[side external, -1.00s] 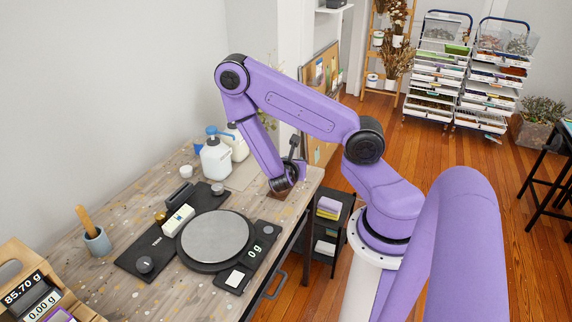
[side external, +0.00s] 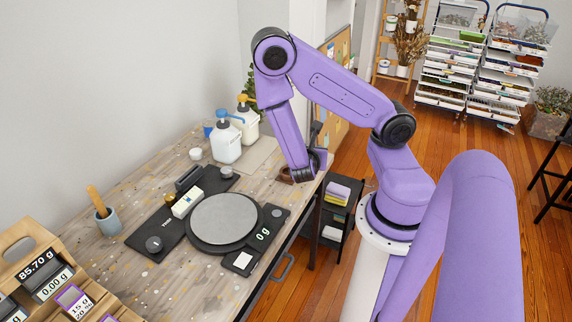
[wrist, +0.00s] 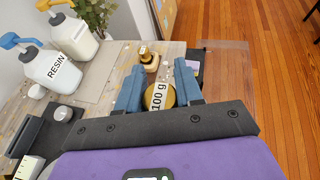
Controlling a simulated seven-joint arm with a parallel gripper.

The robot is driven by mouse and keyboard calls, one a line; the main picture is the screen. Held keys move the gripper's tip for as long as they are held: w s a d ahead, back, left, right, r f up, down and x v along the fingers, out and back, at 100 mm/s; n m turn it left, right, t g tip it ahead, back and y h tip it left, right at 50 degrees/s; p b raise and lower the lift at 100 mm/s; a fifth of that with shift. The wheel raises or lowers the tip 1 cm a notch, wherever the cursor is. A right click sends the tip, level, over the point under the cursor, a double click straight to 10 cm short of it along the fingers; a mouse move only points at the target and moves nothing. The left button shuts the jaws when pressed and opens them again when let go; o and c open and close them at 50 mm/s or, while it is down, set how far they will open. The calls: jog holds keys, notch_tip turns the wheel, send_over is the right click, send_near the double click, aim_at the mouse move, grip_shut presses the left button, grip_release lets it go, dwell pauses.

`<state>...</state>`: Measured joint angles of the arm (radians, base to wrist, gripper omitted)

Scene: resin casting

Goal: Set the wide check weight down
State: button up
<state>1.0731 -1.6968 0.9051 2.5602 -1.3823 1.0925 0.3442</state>
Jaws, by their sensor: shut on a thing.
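The wide check weight (wrist: 170,96) is a broad gold disc with a white "100 g" label, seen between the blue fingers in the wrist view. My gripper (wrist: 158,70) is shut on it. A smaller brass weight with a knob (wrist: 149,62) stands just beyond the fingers in the wrist view.
A scale with a round grey plate (side external: 224,219) reads 0 g, left of my gripper. Resin bottles (side external: 226,145) stand behind it against the wall side. A dark cart (side external: 338,215) stands beyond the bench's right edge.

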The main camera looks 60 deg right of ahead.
jog(key=w+a+r+n+t+y, duration=0.1)
jog(key=w+a+n+t+y, duration=0.25)
jog(key=a, duration=0.65)
jog(key=w+a+r+n+t+y, duration=0.25)
jog(key=a+n+t, duration=0.25)
jog(key=a, duration=0.4)
send_over(221, 212)
jog(key=shift+g, duration=0.25)
notch_tip(221, 212, down, 10)
jog(key=shift+s+d+f, duration=0.1)
jog(key=shift+s+f, duration=0.05)
jog(key=shift+f, duration=1.75)
jog(key=shift+f, duration=0.1)
jog(key=o, duration=1.1)
